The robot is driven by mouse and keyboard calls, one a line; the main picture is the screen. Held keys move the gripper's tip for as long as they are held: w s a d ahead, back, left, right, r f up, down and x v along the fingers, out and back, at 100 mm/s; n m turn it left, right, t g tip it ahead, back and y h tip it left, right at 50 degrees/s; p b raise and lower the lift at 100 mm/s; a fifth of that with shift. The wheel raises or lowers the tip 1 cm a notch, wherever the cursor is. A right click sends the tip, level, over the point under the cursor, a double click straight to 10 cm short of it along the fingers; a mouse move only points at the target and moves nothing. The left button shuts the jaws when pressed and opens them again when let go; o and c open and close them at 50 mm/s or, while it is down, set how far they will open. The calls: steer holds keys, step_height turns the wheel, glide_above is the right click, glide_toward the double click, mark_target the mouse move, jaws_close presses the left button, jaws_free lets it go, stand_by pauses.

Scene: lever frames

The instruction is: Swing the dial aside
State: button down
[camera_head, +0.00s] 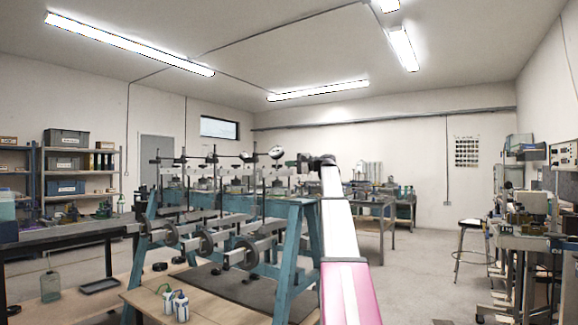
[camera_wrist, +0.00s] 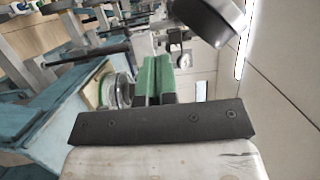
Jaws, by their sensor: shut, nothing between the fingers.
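In the head view, a round dial (camera_head: 276,152) sits atop a thin post on the lever frame, close to the left of my gripper (camera_head: 300,161). Another dial (camera_head: 247,157) is farther left. In the wrist view, my gripper (camera_wrist: 157,64) shows as two green fingers, shut together and empty. A large dark round dial body (camera_wrist: 208,18) is very near, above and right of the fingertips. It appears apart from them. A smaller dial with a pale face (camera_wrist: 180,61) stands beyond the fingertips. I cannot tell which head-view dial matches each one.
The teal lever frame (camera_head: 295,258) carries several levers, posts and round weights below my arm. A clear round vessel (camera_wrist: 118,90) is left of my fingers in the wrist view. A stool (camera_head: 468,245) and cluttered bench stand at right. Floor between is open.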

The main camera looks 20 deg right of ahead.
steer(key=v, duration=1)
steer(key=s+a+f+g+h, duration=0.2)
steer(key=a+f, duration=0.5)
steer(key=f, duration=0.9)
steer(key=s+a+f+g+h, duration=0.1)
steer(key=s+a+f+h, duration=0.2)
steer(key=a+f, duration=0.85)
steer(key=s+a+f+g+h, duration=0.2)
steer(key=a+f, duration=0.1)
steer(key=f, duration=1.8)
steer(key=s+a+f+n+g+h, duration=0.1)
steer(key=s+a+f+n+h, duration=0.1)
steer(key=s+f, duration=0.7)
steer(key=s+a+f+n+g+h, duration=0.2)
steer(key=s+a+f, duration=0.3)
steer(key=s+f, duration=0.5)
steer(key=s+a+f+n+g+h, duration=0.2)
steer(key=s+a+f+n+h, duration=0.1)
steer(key=s+f, duration=0.6)
steer(key=shift+s+f+h, duration=0.15)
steer(key=shift+s+h, duration=0.25)
steer(key=shift+s, duration=0.2)
steer(key=shift+a, duration=0.15)
